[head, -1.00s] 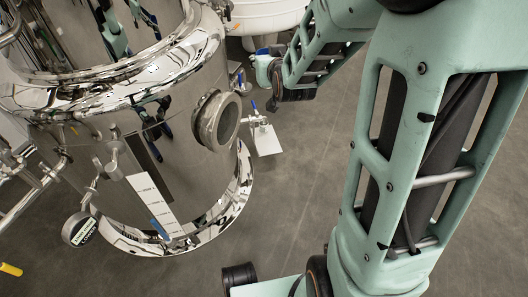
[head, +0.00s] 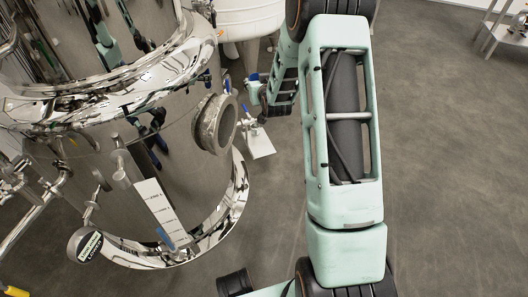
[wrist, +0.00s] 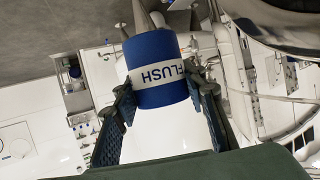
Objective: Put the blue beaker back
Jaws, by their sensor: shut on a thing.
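The blue beaker (wrist: 158,50), with a white band reading FLUSH, is between the two fingers of my gripper (wrist: 161,90) in the wrist view. The lettering appears upside down there. My gripper is shut on the beaker's sides. In the head view, a small blue patch at the end of my arm (head: 253,79) looks like the beaker, but most of it and the fingers are hidden. It appears near the steel tank's right side, above a small white plate (head: 260,146) in the picture.
A large polished steel tank (head: 95,165) with a round side port (head: 214,124) and a level scale stands at left. A blue-handled valve (head: 247,113) is by the plate. A white vessel (head: 250,18) stands behind.

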